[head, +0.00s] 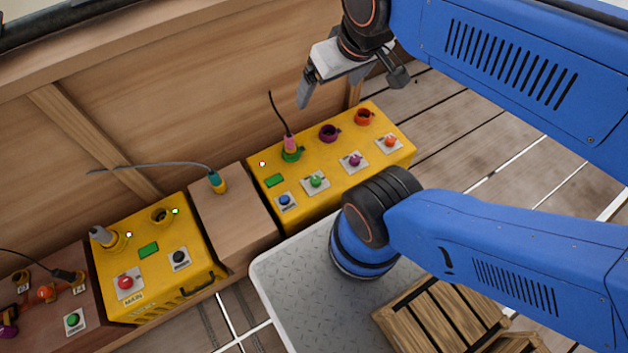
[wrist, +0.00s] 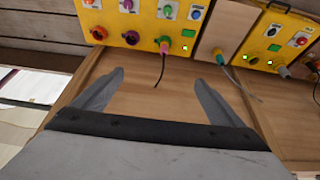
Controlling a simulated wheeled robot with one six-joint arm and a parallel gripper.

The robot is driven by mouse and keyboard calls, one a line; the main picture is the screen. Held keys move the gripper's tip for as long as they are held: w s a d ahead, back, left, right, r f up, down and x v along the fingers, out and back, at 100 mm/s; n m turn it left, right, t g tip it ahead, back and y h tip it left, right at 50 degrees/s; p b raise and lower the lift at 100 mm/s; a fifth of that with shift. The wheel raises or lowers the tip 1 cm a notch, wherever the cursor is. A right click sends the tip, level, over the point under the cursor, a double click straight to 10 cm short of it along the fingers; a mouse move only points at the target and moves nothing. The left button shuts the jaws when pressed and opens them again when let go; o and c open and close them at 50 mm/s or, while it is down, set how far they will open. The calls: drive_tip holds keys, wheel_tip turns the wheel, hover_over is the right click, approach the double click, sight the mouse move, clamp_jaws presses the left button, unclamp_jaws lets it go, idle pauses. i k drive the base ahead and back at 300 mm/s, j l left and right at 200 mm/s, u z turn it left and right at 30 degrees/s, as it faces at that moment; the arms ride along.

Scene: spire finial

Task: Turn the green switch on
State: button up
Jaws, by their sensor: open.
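The green switch (head: 316,181) is a small round green knob on a pale plate on the right yellow box (head: 343,190). It stands between a blue knob (head: 284,200) and a purple knob (head: 354,160). In the wrist view the green switch (wrist: 167,12) is near the top edge. My gripper (head: 350,85) is open and empty, above and behind the box, apart from the switch. In the wrist view the gripper's two fingers (wrist: 158,80) are spread wide, with the pink plug and wooden panel beyond them.
A pink plug (head: 290,143) with a black cable sits in the green socket behind the switch. Purple (head: 329,133) and orange (head: 364,117) sockets are empty. A wooden block (head: 235,220) with a teal plug and the yellow MAIN box (head: 150,265) stand left. A green button (head: 73,320) is far left.

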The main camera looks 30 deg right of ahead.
sight(315, 181)
drive_tip(key=k+l+z, duration=0.1)
drive_tip(key=z, duration=0.25)
drive_tip(key=k+l+z, duration=0.1)
drive_tip(key=z, duration=0.25)
drive_tip(key=k+l+z, duration=0.1)
drive_tip(key=z, duration=0.25)
drive_tip(key=l, duration=0.1)
